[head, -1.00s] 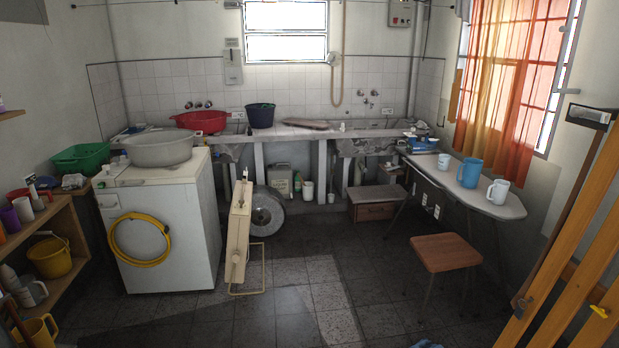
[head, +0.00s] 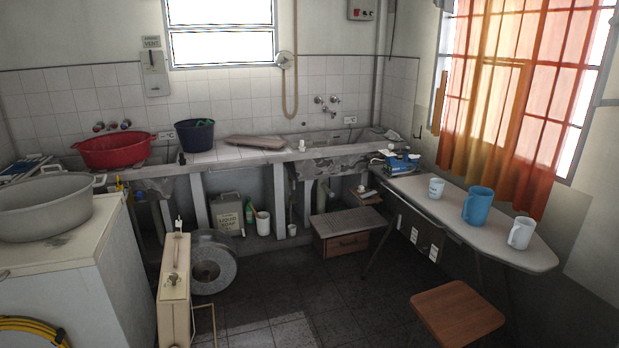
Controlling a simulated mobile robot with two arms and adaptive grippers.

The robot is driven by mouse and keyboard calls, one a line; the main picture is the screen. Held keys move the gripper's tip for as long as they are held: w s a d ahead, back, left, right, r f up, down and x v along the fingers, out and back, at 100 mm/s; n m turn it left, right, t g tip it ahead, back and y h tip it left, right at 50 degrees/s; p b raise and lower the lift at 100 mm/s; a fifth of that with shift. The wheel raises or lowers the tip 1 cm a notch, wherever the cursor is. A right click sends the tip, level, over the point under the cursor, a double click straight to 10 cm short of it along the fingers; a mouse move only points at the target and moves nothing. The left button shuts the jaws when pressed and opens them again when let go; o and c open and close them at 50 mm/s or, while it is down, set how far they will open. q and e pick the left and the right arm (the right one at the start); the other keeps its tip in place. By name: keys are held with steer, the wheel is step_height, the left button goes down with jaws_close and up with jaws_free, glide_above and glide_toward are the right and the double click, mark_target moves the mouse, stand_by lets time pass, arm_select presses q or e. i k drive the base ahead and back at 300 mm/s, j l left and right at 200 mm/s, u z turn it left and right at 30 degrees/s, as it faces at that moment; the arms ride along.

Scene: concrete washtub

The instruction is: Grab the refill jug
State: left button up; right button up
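Two things in the head view look like jugs, and I cannot tell which one the task means. A grey-green canister (head: 227,214) with a printed label, apparently reading liquid soap, stands upright on the floor under the concrete counter. A blue jug (head: 478,206) with a handle stands upright on the ironing board (head: 415,203) at the right, between a small white mug (head: 436,188) and a larger white mug (head: 521,233). Neither of my grippers shows in this view.
The concrete washtub counter (head: 225,157) runs along the back wall. A green bottle (head: 249,210) and white container (head: 262,222) stand beside the canister. A metal drum (head: 213,262), cream heater (head: 174,285), washer (head: 70,275), wooden box (head: 341,243) and stool (head: 457,312) surround the open floor.

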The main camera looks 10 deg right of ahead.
mark_target(477, 206)
steer(key=i+z, duration=0.2)
steer(key=i, duration=0.45)
steer(key=i+j+z, duration=0.2)
steer(key=i, duration=0.4)
steer(key=i+j+z, duration=0.15)
steer(key=i, duration=0.5)
